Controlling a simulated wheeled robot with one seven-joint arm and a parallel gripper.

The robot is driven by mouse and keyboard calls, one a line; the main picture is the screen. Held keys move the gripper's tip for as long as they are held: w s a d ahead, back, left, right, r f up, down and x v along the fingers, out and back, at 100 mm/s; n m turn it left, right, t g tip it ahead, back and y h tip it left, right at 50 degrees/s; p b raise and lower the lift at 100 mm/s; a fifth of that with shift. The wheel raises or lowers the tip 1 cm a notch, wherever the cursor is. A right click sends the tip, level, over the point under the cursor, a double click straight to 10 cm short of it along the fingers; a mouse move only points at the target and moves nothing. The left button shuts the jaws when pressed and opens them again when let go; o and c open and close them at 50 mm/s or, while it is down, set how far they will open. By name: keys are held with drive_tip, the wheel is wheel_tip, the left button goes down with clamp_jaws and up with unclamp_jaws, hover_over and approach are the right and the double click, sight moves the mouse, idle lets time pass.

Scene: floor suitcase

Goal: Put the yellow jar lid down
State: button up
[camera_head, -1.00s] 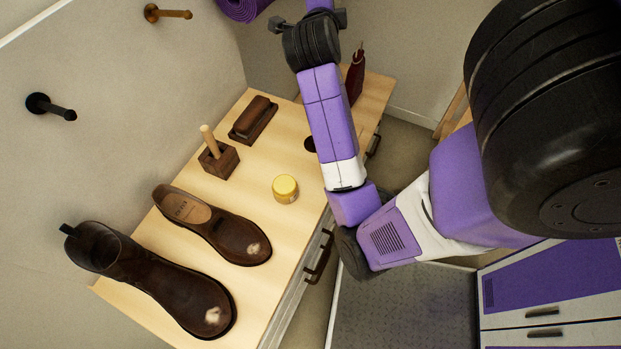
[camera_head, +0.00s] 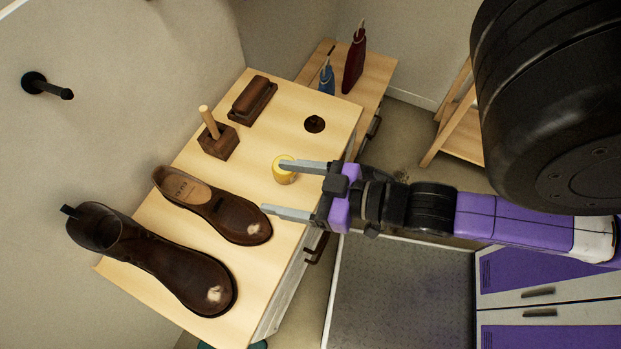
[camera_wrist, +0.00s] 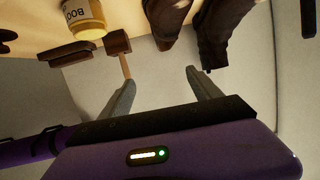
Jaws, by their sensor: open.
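A small yellow jar (camera_head: 284,178) stands upright on the light wooden bench top (camera_head: 255,260). Its yellow top, which looks like the lid, is partly covered by my upper finger in the head view. In the wrist view the jar (camera_wrist: 83,17) shows upside down at the top left with a white label. My gripper (camera_head: 273,186) is open and empty, reaching in from the right. One finger passes over or beside the jar top; I cannot tell if it touches. The other finger ends near the low shoe's toe. The fingers also show in the wrist view (camera_wrist: 160,77).
A low brown shoe (camera_head: 215,208) and a brown boot (camera_head: 150,255) stand at the left. A wooden block with a peg (camera_head: 217,140), a brush (camera_head: 252,99) and a dark round piece (camera_head: 314,124) lie farther back. Blue (camera_head: 327,78) and dark red (camera_head: 355,60) bottles stand behind.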

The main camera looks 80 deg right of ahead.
drive_tip(key=s+a+r+n+y, duration=0.1)
drive_tip(key=s+a+r, duration=0.1)
drive_tip(key=s+a, duration=0.3)
drive_tip(key=shift+s+a, duration=0.4)
drive_tip(key=shift+a, duration=0.1)
idle(0.8)
